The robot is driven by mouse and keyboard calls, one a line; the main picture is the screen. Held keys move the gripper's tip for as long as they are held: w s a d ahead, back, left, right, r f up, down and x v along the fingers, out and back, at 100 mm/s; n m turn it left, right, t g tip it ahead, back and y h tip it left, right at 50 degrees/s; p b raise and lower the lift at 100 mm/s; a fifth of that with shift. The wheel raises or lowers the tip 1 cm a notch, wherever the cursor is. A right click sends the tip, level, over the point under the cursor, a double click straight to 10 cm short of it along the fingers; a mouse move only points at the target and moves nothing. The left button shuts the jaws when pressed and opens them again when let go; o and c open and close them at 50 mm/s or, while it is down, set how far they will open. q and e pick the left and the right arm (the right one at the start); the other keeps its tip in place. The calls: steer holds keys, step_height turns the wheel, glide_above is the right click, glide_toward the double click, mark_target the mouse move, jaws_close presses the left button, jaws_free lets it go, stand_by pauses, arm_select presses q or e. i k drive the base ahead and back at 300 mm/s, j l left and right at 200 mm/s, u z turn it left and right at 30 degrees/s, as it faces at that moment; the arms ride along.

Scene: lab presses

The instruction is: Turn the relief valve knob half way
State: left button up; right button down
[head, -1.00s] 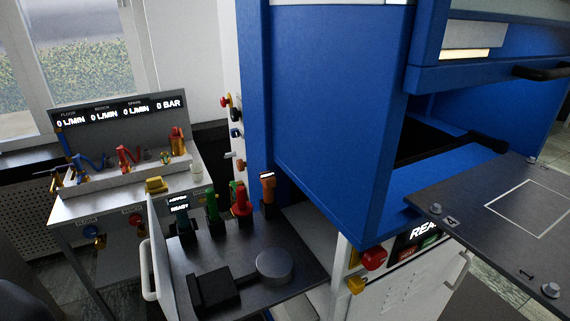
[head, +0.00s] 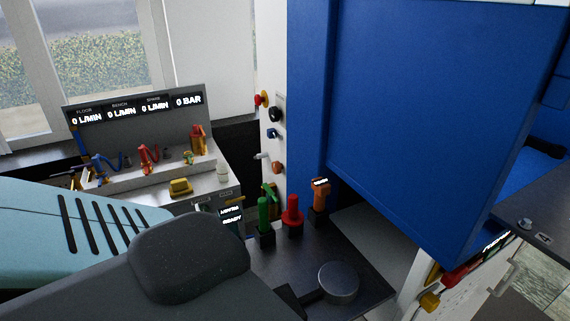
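I cannot tell by any readable label which knob is the relief valve knob. A white side panel on the blue press carries a column of small controls: a red button (head: 261,99), a black knob (head: 276,114), a blue knob (head: 272,132) and a copper-coloured knob (head: 278,168). A red and gold fitting (head: 197,140) stands on the bench below the "0 BAR" readout (head: 188,100). Part of my arm, teal and dark grey, fills the lower left. Neither gripper shows.
The blue press (head: 420,120) fills the right side. A dark console (head: 370,285) in front has green (head: 264,215), red (head: 292,216) and orange (head: 320,198) levers and a round grey disc (head: 338,282). The grey bench (head: 120,190) holds coloured fittings and a yellow block (head: 180,187).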

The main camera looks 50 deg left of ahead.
mark_target(277, 166)
steer(key=k+j+z, duration=0.1)
steer(key=j, duration=0.2)
steer(key=k+j+z, duration=0.15)
steer(key=j, duration=0.15)
steer(key=j+z, duration=0.1)
steer(key=j, duration=0.15)
steer(key=k+j, duration=0.15)
steer(key=j, duration=0.15)
steer(key=k+j, duration=0.15)
steer(key=j, duration=0.15)
